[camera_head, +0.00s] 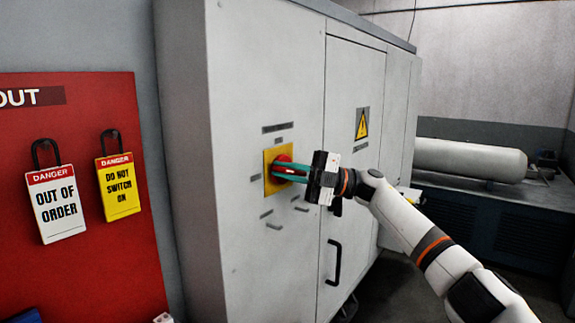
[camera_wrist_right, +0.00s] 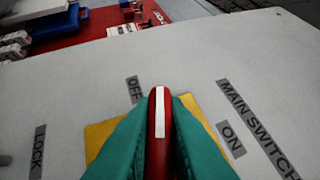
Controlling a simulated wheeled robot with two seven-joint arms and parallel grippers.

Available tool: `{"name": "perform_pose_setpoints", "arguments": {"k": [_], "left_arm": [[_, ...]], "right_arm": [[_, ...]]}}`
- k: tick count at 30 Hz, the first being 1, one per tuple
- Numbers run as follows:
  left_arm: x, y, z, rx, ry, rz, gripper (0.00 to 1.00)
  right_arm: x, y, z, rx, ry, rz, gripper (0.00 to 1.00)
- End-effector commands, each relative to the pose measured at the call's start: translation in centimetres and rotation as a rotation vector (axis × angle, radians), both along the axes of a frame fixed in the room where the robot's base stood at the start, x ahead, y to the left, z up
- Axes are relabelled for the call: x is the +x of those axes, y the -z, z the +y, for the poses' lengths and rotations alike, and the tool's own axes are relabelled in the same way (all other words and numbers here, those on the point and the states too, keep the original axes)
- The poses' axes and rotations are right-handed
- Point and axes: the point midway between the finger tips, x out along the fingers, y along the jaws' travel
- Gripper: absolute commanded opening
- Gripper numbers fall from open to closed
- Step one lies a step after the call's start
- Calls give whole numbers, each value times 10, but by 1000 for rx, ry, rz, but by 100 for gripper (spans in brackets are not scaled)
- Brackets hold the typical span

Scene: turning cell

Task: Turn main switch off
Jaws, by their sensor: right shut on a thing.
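The main switch is a red rotary handle (camera_head: 283,158) on a yellow plate (camera_head: 268,186), mounted on the grey cabinet's front. My right gripper (camera_head: 288,173) has its green fingers shut on the handle. In the right wrist view, the red handle (camera_wrist_right: 159,125) with a white stripe sits between both fingers. There its tip points upward, close to the OFF label (camera_wrist_right: 134,90), while the ON label (camera_wrist_right: 230,138) lies to the right. The MAIN SWITCH label (camera_wrist_right: 258,130) and LOCK label (camera_wrist_right: 38,150) also show. The fingers hide much of the plate. My left gripper is not in view.
The cabinet (camera_head: 265,80) has a black door handle (camera_head: 334,262) below my right wrist and a warning sign (camera_head: 362,123). A red lockout board (camera_head: 100,260) on the left holds an "out of order" tag (camera_head: 56,203) and a yellow tag (camera_head: 118,187). A tank (camera_head: 470,159) lies behind right.

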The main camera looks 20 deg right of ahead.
Motion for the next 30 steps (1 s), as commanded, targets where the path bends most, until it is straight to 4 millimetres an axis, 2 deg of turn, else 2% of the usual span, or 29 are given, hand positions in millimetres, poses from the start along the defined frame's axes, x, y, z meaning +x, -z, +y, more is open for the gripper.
{"name": "perform_pose_setpoints", "arguments": {"k": [13,30], "left_arm": [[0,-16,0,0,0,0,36],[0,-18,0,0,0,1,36]], "right_arm": [[-1,7,1,-234,0,-179,0],[-1,10,1,-294,-1,-227,0]]}}
